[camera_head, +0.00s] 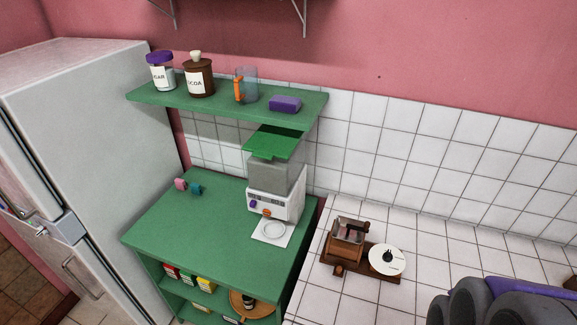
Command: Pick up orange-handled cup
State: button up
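The orange-handled cup (249,85) is a clear, bluish see-through cup. It stands upright on the green wall shelf (146,97), between a brown cocoa jar and a purple block. Its orange handle (238,88) faces left and toward the camera. A dark grey and purple part at the bottom right looks like part of my arm. My gripper's fingers do not show, and nothing touches the cup.
A sugar jar (161,72), the cocoa jar (199,77) and the purple block (285,104) share the shelf. Below stands a white machine (278,185) with a green lid on the green cabinet (220,222). A fridge (90,120) is at left; a tiled counter (430,235) holds a wooden grinder (347,236).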

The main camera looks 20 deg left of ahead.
aim_at(246, 81)
jog(key=k+j+u, duration=0.1)
jog(key=j+u, duration=0.3)
jog(key=j, duration=0.45)
jog(key=i+j+u, duration=0.1)
jog(key=j+u, duration=0.2)
jog(key=j, duration=0.45)
